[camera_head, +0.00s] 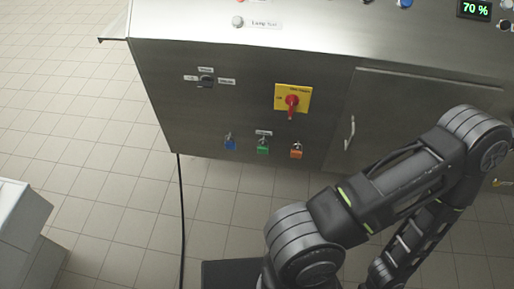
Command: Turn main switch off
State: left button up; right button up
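The main switch is a red rotary handle (291,104) on a square yellow plate (305,91), on the steel front of the machine cabinet (240,125). Its handle points roughly straight down in the picture. The small print on the plate is too small to read surely. One of my arms reaches up from the bottom across the lower right, in front of the cabinet and apart from the switch in the picture. No fingertips of either gripper show. Nothing covers the switch.
A cabinet door with a handle (349,132) is to the right. A black cable (181,215) runs down.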

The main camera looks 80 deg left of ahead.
aim_at(291, 101)
jog(key=u, duration=2.85)
